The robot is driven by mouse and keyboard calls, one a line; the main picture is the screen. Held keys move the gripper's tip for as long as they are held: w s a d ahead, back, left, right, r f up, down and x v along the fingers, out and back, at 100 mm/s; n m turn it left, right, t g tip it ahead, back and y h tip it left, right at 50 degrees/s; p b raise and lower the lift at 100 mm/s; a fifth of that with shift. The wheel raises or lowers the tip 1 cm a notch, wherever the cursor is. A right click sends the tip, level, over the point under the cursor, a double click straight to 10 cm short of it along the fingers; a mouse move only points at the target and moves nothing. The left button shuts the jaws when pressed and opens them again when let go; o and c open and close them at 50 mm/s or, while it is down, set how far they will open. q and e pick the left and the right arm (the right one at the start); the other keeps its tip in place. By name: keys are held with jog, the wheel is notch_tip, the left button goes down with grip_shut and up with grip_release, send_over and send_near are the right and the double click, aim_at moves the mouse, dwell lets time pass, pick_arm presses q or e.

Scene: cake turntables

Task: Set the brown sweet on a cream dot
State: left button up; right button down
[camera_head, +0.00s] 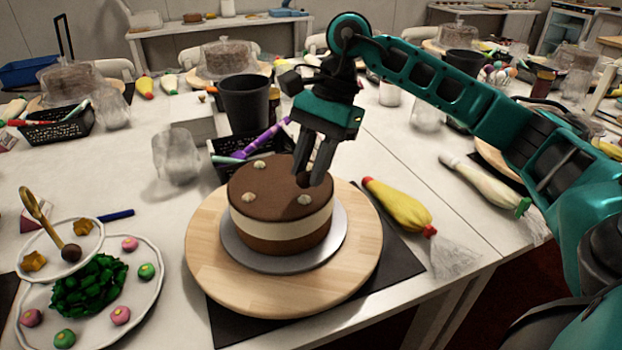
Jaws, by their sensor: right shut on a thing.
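A round cake (283,240) with a brown top and a cream band stands on a silver board on a wooden turntable (352,262). Several cream dots show on its top, including one at the front right (304,200) and one at the back (259,164). My right gripper (311,178) points down over the right part of the cake top. It is shut on a small dark brown sweet (303,180), low over the cake; whether the sweet touches a dot is hard to tell. Another brown sweet (71,253) lies on the tiered stand. My left gripper is not in view.
The tiered stand (160,272) with coloured sweets is at left. A yellow piping bag (398,205) lies right of the turntable. Behind the cake are a black basket (225,150), a dark cup (246,105) and a clear glass (177,155).

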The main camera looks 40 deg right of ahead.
aim_at(305, 201)
jog(key=shift+f, duration=1.45)
jog(key=shift+f+b, duration=0.15)
jog(key=shift+b, duration=0.15)
jog(key=c, duration=0.9)
grip_release()
jog(key=shift+r+p, duration=0.3)
jog(key=p+v, duration=0.1)
jog(key=v, duration=1)
jog(key=shift+d+r, duration=0.15)
jog(key=shift+r, duration=0.2)
